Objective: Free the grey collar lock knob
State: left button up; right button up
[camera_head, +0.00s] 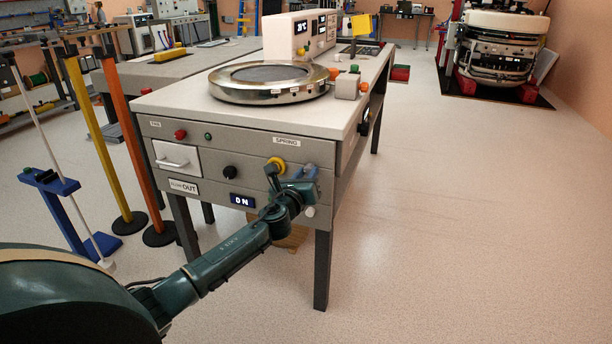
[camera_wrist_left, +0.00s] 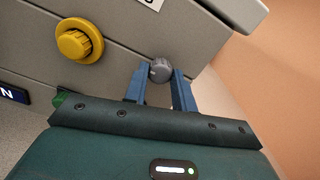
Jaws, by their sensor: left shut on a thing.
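The grey collar lock knob (camera_wrist_left: 160,70) is a small round ridged knob on the grey front panel, near its right end in the left wrist view. My left gripper (camera_wrist_left: 161,78) has its two blue fingers on either side of the knob and is shut on it. In the head view my left gripper (camera_head: 307,173) is at the right end of the bench front, and it hides the knob there. My right gripper is in neither view.
A yellow knob (camera_wrist_left: 79,41) sits left of the grey one, below the SPRING label (camera_head: 286,142). A round metal unit (camera_head: 268,82) lies on the bench top.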

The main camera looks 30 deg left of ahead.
pick_arm(q)
jog(key=n, duration=0.4)
jog(key=shift+n, duration=0.4)
jog(key=n, duration=0.4)
jog(key=shift+n, duration=0.3)
jog(key=n+p, duration=0.1)
jog(key=n, duration=0.5)
jog(key=shift+n+p, duration=0.45)
jog(key=shift+n, duration=0.75)
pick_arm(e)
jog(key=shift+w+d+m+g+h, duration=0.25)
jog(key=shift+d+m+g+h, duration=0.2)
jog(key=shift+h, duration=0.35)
pick_arm(q)
jog(key=o, duration=1)
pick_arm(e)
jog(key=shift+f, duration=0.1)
